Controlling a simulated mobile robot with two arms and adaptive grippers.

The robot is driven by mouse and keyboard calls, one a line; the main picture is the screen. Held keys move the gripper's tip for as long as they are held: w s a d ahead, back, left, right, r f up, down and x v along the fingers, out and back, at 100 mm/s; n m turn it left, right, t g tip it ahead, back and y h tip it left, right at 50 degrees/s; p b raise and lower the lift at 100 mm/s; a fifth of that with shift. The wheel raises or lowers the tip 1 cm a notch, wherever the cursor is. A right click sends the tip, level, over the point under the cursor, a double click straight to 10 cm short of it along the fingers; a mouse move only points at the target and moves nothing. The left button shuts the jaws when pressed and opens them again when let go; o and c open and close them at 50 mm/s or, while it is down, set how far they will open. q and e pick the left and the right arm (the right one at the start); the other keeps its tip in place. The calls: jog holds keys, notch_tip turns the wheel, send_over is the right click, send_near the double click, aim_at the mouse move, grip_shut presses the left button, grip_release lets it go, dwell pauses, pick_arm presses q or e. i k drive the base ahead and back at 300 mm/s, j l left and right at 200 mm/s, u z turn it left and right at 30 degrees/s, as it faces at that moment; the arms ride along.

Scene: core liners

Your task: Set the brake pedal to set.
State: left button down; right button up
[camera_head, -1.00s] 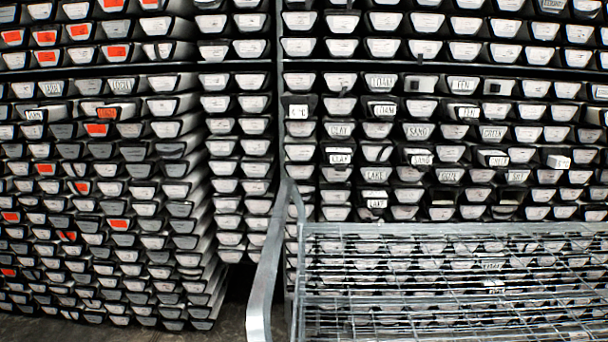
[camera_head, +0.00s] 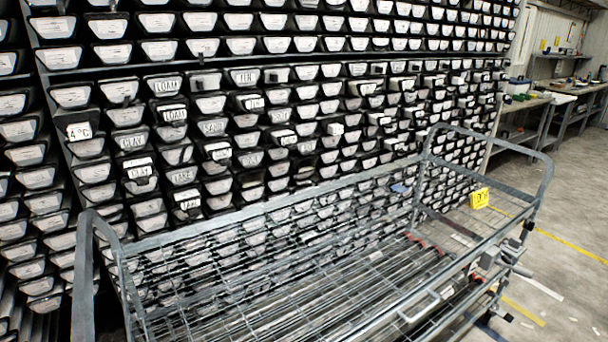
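A grey wire-mesh cart (camera_head: 138,247) fills the lower middle of the head view, running from the lower left towards the right. Its far right end has a tall tubular hoop (camera_head: 492,134). A yellow tag (camera_head: 479,198) with dark marks hangs at that end. Small grey fittings (camera_head: 518,270) stick out from the cart's right side. I cannot pick out the brake pedal; the low parts of the cart are partly hidden or cut off by the frame. Neither of my grippers is in view.
A wall of stacked core liners with white labelled ends (camera_head: 182,177) stands close behind the cart. Open concrete floor (camera_head: 565,265) with yellow lines lies to the right. Workbenches (camera_head: 525,104) with small items stand at the back right.

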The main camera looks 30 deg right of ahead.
aim_at(508, 318)
jog(key=k+l+z, duration=0.2)
jog(key=l+z, duration=0.3)
jog(key=l, duration=0.25)
jog(key=l+z, duration=0.5)
jog(key=l, duration=0.25)
jog(key=z, duration=1.2)
jog(key=i+l+u, duration=0.15)
jog(key=i+l, duration=0.35)
jog(key=i, duration=0.4)
jog(key=i+l+u, duration=0.15)
jog(key=i+l, duration=0.5)
jog(key=i, duration=0.25)
jog(key=i+l+u, duration=0.2)
jog(key=i+l, duration=0.5)
jog(key=i, duration=0.1)
